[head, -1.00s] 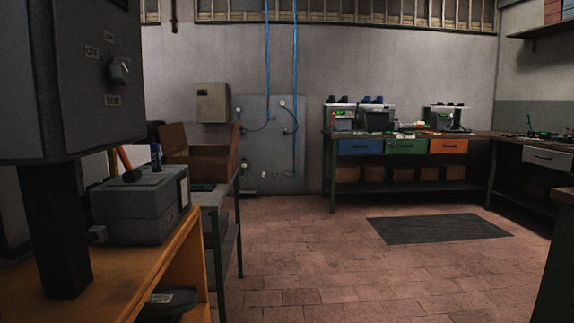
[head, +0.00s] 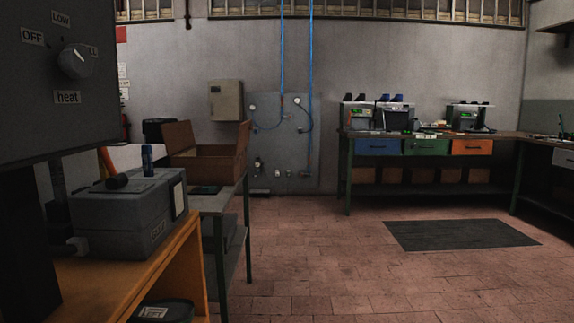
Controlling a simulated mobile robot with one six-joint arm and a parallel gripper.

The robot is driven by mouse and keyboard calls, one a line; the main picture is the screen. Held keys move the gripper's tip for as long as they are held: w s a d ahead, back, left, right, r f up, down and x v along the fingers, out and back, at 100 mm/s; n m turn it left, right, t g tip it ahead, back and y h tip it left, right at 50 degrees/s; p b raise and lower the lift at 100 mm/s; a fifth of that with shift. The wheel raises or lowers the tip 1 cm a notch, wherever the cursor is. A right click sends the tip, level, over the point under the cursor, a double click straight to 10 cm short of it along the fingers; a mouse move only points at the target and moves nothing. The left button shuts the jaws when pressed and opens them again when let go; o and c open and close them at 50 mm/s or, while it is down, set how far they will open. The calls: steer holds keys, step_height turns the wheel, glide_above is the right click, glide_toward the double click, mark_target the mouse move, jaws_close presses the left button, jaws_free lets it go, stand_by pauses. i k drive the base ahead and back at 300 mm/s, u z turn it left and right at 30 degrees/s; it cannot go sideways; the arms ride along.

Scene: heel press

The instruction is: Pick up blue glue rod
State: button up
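A small dark blue upright cylinder (head: 147,160), which looks like the blue glue rod, stands on top of a grey box (head: 120,218) at the left. My gripper is not in view.
A dark control panel with a knob (head: 75,60) fills the upper left, close by. Behind the grey box, an open cardboard box (head: 215,168) stands on a green-legged table (head: 222,203). A black container (head: 160,311) sits low by the bench. The tiled floor (head: 330,265) at centre is clear.

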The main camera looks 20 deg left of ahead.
mark_target(148, 164)
steer(key=z, duration=0.05)
steer(key=i, duration=2.8)
steer(key=u, duration=3.8)
steer(key=i, duration=1)
